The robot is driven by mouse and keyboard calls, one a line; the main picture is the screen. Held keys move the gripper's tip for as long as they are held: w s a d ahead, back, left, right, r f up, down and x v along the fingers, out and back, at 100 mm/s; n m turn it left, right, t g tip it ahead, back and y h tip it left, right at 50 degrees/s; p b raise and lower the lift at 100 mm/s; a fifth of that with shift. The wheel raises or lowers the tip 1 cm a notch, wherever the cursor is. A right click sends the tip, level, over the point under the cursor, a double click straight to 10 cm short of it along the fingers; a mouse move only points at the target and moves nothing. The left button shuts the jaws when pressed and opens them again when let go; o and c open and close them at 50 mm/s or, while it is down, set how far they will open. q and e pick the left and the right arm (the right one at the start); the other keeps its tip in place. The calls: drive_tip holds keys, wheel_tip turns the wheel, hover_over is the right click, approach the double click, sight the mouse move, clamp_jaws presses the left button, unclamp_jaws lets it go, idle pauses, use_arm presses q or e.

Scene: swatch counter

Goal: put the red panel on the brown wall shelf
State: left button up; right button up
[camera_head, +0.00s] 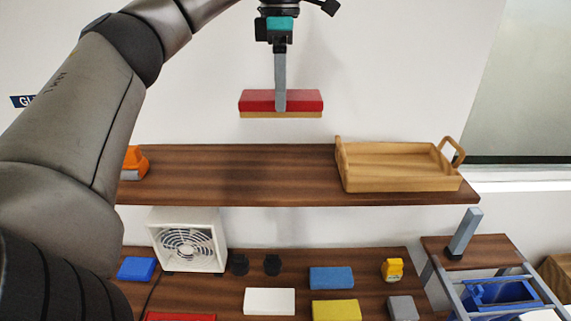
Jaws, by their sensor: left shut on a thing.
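My left gripper (280,104) is shut on a red panel (305,101) with a tan lower edge. It holds the panel level in the air, above the brown wall shelf (250,180) and apart from it. The near finger crosses the middle of the panel's face; the other finger is hidden behind it. The shelf runs across the middle of the view, and its left end is hidden by my left arm. My right gripper is not in view.
On the shelf, a wooden tray (400,185) stands at the right and an orange thing (135,162) at the left; the middle is bare. The counter (230,287) below bears a white fan (188,240), several coloured panels and a yellow object (392,269).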

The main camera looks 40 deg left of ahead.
use_arm(q)
wheel_tip(320, 180, down, 13)
drive_tip(key=shift+r, duration=0.15)
wheel_tip(320, 180, down, 4)
drive_tip(key=shift+f, duration=0.2)
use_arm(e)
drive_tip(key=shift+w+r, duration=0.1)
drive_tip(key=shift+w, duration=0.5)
use_arm(q)
drive_tip(key=shift+f, duration=0.2)
drive_tip(key=o, duration=1.2)
drive_tip(key=shift+c, duration=0.2)
drive_tip(key=shift+r, duration=0.1)
